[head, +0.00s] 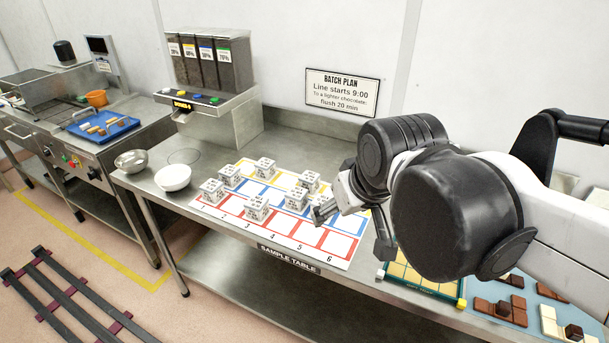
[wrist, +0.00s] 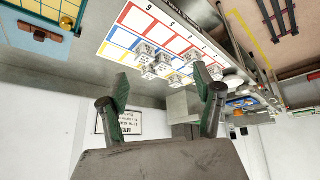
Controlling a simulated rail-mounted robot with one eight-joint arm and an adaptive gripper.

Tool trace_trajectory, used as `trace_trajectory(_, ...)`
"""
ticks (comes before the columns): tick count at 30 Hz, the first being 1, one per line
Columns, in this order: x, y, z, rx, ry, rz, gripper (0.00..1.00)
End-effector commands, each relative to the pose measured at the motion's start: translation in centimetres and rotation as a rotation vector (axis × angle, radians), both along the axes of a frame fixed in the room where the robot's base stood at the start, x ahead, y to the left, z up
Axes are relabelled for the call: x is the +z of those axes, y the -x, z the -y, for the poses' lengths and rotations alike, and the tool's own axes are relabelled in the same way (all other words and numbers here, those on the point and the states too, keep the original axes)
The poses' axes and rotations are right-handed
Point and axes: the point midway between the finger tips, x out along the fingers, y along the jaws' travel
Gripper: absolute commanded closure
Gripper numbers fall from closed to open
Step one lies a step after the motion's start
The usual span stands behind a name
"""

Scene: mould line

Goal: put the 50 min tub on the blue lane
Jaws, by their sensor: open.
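Several small white tubs with dark print stand on a numbered lane mat (head: 282,236), among them a front-left tub (head: 212,191), a front-middle tub (head: 257,209) and a back tub (head: 265,168). The print is too small to read, so I cannot tell which is the 50 min tub. The mat has a yellow lane at the back, a blue lane (head: 272,194) in the middle and a red lane in front. My gripper (head: 355,221) is open and empty above the mat's right part. In the wrist view my gripper (wrist: 161,74) has its fingers apart, with tubs beyond them.
A white bowl (head: 173,178) and a metal bowl (head: 131,161) stand left of the mat. A dispenser (head: 208,70) stands behind. A yellow-celled tray (head: 408,276) and chocolate pieces (head: 500,308) lie right of the mat. My arm hides the table's back right.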

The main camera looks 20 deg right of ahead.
Motion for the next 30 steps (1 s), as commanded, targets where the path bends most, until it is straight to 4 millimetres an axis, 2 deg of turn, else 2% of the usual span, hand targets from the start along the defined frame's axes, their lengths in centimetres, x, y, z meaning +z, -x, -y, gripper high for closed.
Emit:
trace_trajectory(1, -0.6, 1.1, 0.0, -0.018, -0.011, 0.015, 0.35)
trace_trajectory(3, -1.1, 2.1, 0.0, -0.042, -0.026, 0.037, 0.35)
trace_trajectory(9, -2.0, 3.6, 0.0, -0.079, -0.051, 0.071, 0.35)
trace_trajectory(21, -2.3, 3.7, 0.0, -0.084, -0.055, 0.075, 0.35)
trace_trajectory(30, -6.2, 3.7, 0.0, -0.083, -0.054, 0.075, 0.35)
